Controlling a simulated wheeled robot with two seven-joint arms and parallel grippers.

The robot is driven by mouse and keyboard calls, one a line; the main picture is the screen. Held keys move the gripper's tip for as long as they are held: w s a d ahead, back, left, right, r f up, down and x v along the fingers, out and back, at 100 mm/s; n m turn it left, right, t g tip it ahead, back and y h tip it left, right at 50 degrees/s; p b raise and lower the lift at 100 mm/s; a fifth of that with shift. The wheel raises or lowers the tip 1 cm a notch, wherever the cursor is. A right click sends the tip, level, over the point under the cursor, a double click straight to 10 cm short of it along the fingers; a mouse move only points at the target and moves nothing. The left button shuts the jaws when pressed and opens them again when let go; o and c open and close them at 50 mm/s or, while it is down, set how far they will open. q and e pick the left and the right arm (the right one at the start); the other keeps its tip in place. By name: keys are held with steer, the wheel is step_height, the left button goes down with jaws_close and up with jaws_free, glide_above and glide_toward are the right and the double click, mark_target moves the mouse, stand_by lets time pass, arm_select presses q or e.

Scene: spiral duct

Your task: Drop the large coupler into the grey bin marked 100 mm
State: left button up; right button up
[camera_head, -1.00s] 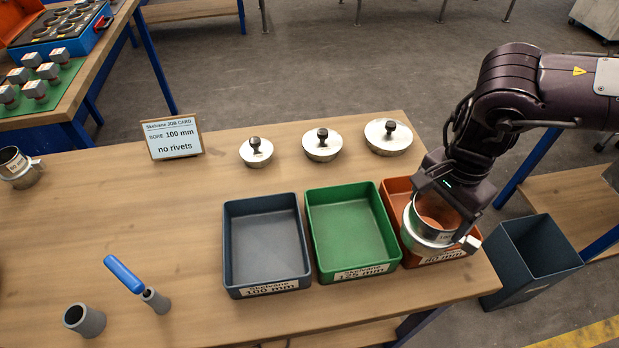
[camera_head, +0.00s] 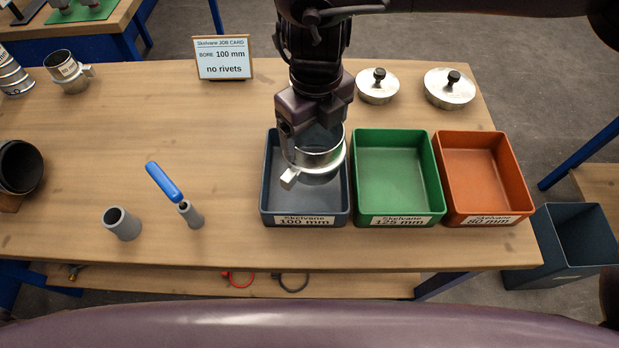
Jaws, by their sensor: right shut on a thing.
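My right gripper (camera_head: 312,122) comes down from the top of the view and is shut on the large coupler (camera_head: 318,160), a silvery metal ring with a clamp lug at its lower left. The coupler is over the grey bin (camera_head: 270,219), whose label reads 100 mm; I cannot tell exactly how high above its floor it is. The gripper and coupler hide part of the bin's inside. My left gripper is not in view.
A green 125 mm bin (camera_head: 437,200) and an orange 80 mm bin (camera_head: 515,205) stand to the right. A job card (camera_head: 223,58) and metal lids (camera_head: 450,88) stand behind. A blue-handled tool (camera_head: 165,182), a grey tube (camera_head: 122,224) and a smaller coupler (camera_head: 70,72) are left.

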step_height(320, 180, down, 6)
steer(key=b, duration=0.4)
steer(key=shift+b, duration=0.4)
steer(key=o, duration=1.1)
step_height(320, 180, up, 8)
steer(key=shift+f, duration=0.1)
